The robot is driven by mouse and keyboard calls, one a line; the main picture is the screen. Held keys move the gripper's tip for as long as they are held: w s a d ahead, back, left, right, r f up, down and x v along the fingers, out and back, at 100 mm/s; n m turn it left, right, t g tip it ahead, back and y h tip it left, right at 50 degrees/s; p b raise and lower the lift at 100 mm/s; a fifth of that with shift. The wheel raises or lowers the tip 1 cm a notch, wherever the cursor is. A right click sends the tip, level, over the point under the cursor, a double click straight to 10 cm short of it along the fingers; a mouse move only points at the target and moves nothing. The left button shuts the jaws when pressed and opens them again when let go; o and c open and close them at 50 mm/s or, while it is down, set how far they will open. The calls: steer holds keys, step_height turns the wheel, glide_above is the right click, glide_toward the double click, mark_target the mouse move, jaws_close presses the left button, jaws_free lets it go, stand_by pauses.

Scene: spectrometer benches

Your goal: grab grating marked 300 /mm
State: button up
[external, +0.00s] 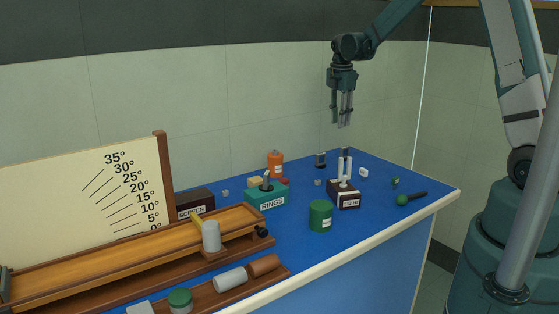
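My gripper (344,122) hangs fingers-down in the air above the far right part of the blue bench, against the pale wall. Its fingers look close together, and I cannot tell whether they are open or shut. Nothing is visible between them. No marking "300 /mm" can be read, so I cannot tell which object is that grating. A small dark upright piece (320,159) stands at the back of the bench, below and left of my gripper. Several tiny pale pieces are too small to identify, including one (364,172) at the right.
A tall pronged holder on a labelled dark block (344,199), a green can (320,216), a green RINGS box (268,196) and an orange bottle (276,163) stand nearby. A green-ended black tool (404,200) lies right. Wooden rails (130,255) fill the left.

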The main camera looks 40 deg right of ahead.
steer(key=d+h, duration=0.1)
steer(key=d, duration=0.3)
glide_toward(360, 145)
steer(key=shift+w+a+f+g+p, duration=0.15)
steer(key=shift+w+f+g+p, duration=0.15)
steer(key=shift+f, duration=0.95)
steer(key=shift+f, duration=1.3)
steer(key=shift+d+f, duration=0.3)
steer(key=shift+f, duration=0.55)
steer(key=shift+d+f, duration=0.25)
steer(key=shift+f, duration=0.55)
steer(key=shift+d+f, duration=0.3)
steer(key=shift+f, duration=0.55)
